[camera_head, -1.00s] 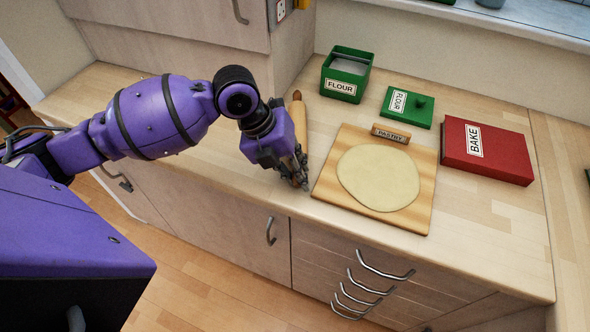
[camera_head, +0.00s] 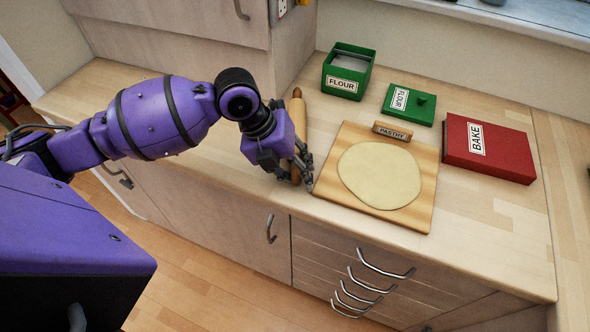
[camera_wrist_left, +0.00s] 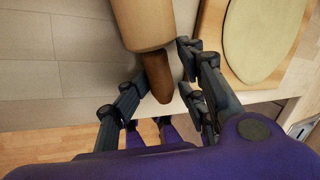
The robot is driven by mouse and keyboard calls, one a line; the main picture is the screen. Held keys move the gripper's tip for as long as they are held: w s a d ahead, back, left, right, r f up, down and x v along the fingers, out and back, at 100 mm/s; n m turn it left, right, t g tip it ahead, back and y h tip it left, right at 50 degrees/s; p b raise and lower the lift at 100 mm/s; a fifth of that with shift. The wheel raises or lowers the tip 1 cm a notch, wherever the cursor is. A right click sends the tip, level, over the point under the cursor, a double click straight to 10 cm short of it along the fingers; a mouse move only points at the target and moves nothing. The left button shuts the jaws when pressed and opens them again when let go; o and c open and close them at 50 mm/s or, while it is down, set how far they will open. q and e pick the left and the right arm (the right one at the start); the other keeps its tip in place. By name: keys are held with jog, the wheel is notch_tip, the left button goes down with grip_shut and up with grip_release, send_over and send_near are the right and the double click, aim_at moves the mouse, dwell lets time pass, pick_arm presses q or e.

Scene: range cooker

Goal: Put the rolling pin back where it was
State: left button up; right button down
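The wooden rolling pin (camera_head: 297,115) lies on the worktop just left of the pastry board, partly hidden behind my left gripper in the head view. In the left wrist view its pale body (camera_wrist_left: 145,22) and brown near handle (camera_wrist_left: 157,76) show. My left gripper (camera_head: 298,170) is at the near end of the pin. Its fingers (camera_wrist_left: 160,68) stand apart on either side of the handle, with gaps visible beside it. The pastry board (camera_head: 330,187) carries a round sheet of dough (camera_head: 380,176). My right gripper is not in view.
A green flour box (camera_head: 346,72), open on top, stands at the back, with its green lid (camera_head: 424,113) to its right. A red BAKE box (camera_head: 505,152) lies right of the board. A small PASTRY sign (camera_head: 393,131) is at the board's back edge. The worktop's front edge is close to my gripper.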

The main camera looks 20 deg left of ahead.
pick_arm(q)
jog(key=shift+f, duration=0.1)
jog(key=shift+r, duration=0.2)
jog(key=v, duration=1.3)
jog(key=shift+d+p, duration=0.2)
jog(key=shift+p, duration=0.2)
jog(key=shift+w+r, duration=0.1)
